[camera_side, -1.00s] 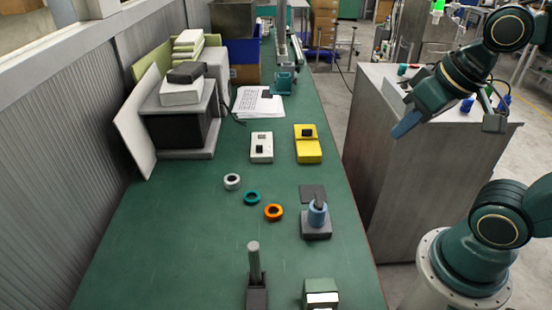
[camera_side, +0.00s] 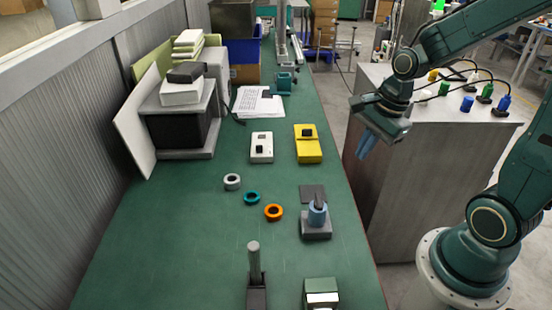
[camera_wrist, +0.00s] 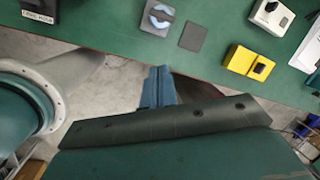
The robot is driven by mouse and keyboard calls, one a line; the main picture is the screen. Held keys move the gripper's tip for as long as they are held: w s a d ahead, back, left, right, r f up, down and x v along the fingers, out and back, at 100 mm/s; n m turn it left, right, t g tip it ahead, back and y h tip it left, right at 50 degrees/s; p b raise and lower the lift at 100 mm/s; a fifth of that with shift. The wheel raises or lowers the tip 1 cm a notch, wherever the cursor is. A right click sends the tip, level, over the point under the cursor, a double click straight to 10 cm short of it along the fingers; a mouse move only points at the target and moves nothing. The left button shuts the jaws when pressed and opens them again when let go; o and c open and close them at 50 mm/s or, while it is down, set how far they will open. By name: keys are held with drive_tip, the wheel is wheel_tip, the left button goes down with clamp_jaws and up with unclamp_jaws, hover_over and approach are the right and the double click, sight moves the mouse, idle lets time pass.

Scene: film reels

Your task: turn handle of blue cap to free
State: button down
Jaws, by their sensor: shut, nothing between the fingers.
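The blue cap (camera_side: 317,218) is a light blue round piece on a grey square base (camera_side: 316,234), with a dark grey handle on top. It stands near the right edge of the green table. In the wrist view the cap (camera_wrist: 152,20) is at the top, with the handle lying across its middle. My gripper (camera_side: 366,152) hangs beyond the table's right edge, up and to the right of the cap and clear of it. Its blue fingers are together and empty; they also show in the wrist view (camera_wrist: 158,72), below the cap.
A flat dark plate (camera_side: 311,192) lies just behind the cap. Orange (camera_side: 273,219), teal (camera_side: 252,193) and white (camera_side: 232,176) rings lie to the left. An upright grey post (camera_side: 254,272) stands in front-left. A yellow box (camera_side: 310,155) is behind. The table's left front is clear.

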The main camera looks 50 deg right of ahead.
sight(319, 203)
drive_tip(key=f+m, duration=0.1)
drive_tip(key=m, duration=0.1)
drive_tip(key=d+f+m, duration=0.1)
drive_tip(key=f+m, duration=0.1)
drive_tip(key=w+d+f+m, duration=0.1)
drive_tip(key=f+m, duration=0.1)
drive_tip(key=shift+m+g+y, duration=0.3)
drive_tip(key=shift+y, duration=0.1)
drive_tip(key=shift+f, duration=0.2)
drive_tip(key=w+a+f, duration=0.2)
drive_tip(key=f, duration=0.2)
drive_tip(key=w+a+f, duration=0.2)
drive_tip(key=f, duration=0.3)
drive_tip(key=shift+w+a+f, duration=0.2)
drive_tip(key=shift+w+a, duration=0.05)
drive_tip(key=shift+a, duration=0.05)
